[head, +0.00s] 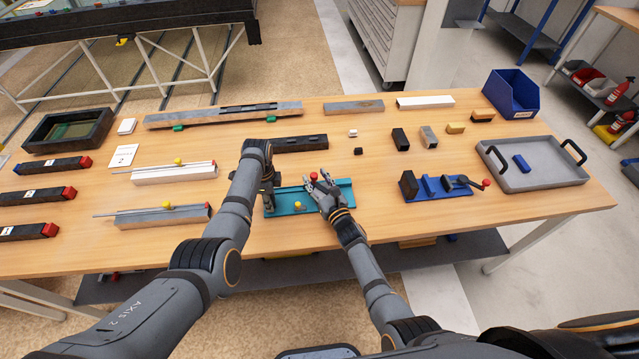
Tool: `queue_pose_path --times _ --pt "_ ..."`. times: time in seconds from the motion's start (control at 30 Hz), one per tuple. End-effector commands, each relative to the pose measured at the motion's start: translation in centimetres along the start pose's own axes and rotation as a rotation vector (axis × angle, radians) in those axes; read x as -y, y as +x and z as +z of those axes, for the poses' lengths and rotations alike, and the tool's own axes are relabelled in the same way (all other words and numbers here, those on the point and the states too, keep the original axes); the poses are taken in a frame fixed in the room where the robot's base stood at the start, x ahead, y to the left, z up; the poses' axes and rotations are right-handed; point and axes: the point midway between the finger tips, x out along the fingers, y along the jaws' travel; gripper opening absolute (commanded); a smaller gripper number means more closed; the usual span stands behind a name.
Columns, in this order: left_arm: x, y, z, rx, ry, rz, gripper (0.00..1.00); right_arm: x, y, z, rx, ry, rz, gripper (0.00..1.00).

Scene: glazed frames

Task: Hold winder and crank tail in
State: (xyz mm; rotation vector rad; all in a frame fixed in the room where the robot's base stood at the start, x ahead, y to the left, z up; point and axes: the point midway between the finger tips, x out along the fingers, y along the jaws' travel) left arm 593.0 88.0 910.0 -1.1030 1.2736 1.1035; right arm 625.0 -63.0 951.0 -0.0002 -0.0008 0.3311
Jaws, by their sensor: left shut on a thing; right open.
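The winder appears to be the teal fixture (285,201) at the front middle of the table, with a yellow knob (299,206) on its near side. A red knob (314,175), which looks like the crank handle, stands above its middle. My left gripper (268,196) is shut on the winder's left end; its own arm hides part of the grip. My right gripper (322,188) is open beside the red knob, over the winder; I cannot tell whether it touches the knob. The tail is too small or hidden to make out.
A blue fixture (448,188) with a red ball handle stands to the right, before a grey tray (540,176). Two pale rails with yellow knobs, the nearer rail (165,217) among them, lie to the left. Small blocks and a long metal bar (225,115) lie behind.

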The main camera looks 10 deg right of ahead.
Motion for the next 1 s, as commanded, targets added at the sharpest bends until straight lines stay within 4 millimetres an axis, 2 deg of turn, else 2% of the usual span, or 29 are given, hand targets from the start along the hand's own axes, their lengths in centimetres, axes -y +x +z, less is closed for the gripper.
queue_pose_path --times 0.13,0.3,0.5,0.7,1.0 --pt "-0.1 0.1 0.1 0.002 0.000 0.001 0.00 0.0 -2.2 -0.2 -0.003 -0.002 -0.001 0.46" --pt "-0.1 0.1 0.1 0.002 0.000 0.001 0.00 0.0 -6.5 -0.2 -0.004 -0.001 -0.001 0.46" --pt "-0.1 0.1 0.1 0.002 0.000 0.002 0.00 0.0 -10.4 -0.1 -0.003 0.000 -0.001 0.46" --pt "-0.1 0.1 0.1 0.002 0.000 0.002 0.00 0.0 -11.9 -0.1 -0.001 0.000 0.000 0.46" --pt "-0.1 0.1 0.1 0.002 0.000 0.002 0.00 0.0 -11.7 0.1 0.004 -0.018 0.006 0.46"
